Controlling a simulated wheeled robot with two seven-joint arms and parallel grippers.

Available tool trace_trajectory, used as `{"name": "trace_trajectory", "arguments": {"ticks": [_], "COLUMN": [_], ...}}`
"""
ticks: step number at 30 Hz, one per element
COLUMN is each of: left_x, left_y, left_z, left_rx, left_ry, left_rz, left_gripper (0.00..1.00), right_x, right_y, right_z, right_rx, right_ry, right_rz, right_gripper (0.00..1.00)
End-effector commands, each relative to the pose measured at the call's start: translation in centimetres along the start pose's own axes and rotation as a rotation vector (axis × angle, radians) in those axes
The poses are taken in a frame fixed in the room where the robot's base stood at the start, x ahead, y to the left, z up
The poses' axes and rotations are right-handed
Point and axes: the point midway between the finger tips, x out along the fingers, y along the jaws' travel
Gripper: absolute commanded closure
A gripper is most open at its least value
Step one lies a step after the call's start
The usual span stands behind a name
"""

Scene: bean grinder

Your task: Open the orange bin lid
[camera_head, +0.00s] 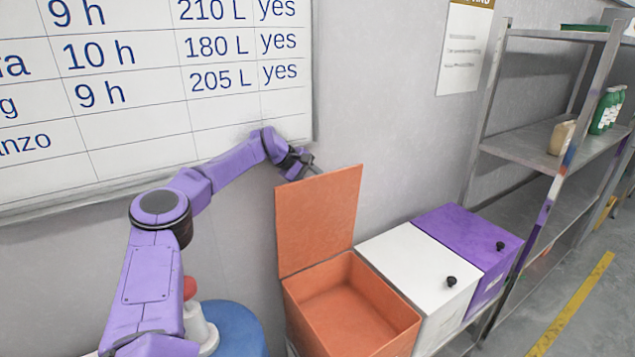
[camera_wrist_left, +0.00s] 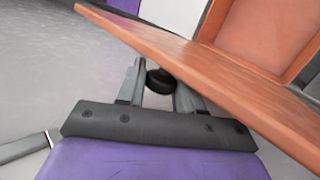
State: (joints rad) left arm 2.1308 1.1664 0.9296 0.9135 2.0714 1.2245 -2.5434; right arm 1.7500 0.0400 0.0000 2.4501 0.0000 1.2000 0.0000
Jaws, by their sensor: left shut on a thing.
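The orange bin (camera_head: 383,338) stands at the left end of a row of bins, and its inside looks empty. Its orange lid (camera_head: 318,222) is swung up and stands nearly upright at the bin's back edge. My left gripper (camera_head: 306,165) is at the top of the lid, on the side toward the wall. In the left wrist view the left gripper (camera_wrist_left: 158,88) is shut on the lid's black knob (camera_wrist_left: 160,80), with the orange lid (camera_wrist_left: 205,75) slanting just beyond it. The knob is hidden in the head view. My right gripper is not in view.
A white bin (camera_head: 405,262) and a purple bin (camera_head: 465,232), both with closed lids and black knobs, stand to the right. A metal shelf (camera_head: 535,150) is farther right. The wall with a whiteboard (camera_head: 150,90) is close behind. A blue drum (camera_head: 228,328) stands left of the orange bin.

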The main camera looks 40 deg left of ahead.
Motion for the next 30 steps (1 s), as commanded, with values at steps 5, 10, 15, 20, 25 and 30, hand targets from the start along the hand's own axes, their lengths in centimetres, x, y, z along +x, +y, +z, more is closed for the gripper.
{"name": "trace_trajectory", "arguments": {"ticks": [5, 10, 15, 20, 25, 30], "left_x": [0.1, -0.1, -0.2, -1.8, -5.1, -8.3], "left_y": [-0.2, -0.2, 0.0, 1.8, 2.8, 3.0], "left_z": [0.0, -0.1, -0.1, 0.4, 3.5, 7.1], "left_rx": [-0.002, -0.002, -0.001, 0.001, 0.005, 0.005], "left_ry": [-0.002, 0.0, 0.001, 0.0, -0.005, -0.005], "left_rz": [-0.004, -0.002, -0.001, 0.002, 0.012, 0.01], "left_gripper": [0.48, 0.43, 0.43, 0.43, 0.43, 0.43], "right_x": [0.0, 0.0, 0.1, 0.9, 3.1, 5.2], "right_y": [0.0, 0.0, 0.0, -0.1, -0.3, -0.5], "right_z": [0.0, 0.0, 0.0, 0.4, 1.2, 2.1], "right_rx": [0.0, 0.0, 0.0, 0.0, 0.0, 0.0], "right_ry": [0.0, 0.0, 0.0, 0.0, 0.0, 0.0], "right_rz": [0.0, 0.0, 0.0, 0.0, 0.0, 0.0], "right_gripper": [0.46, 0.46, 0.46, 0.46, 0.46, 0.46]}}
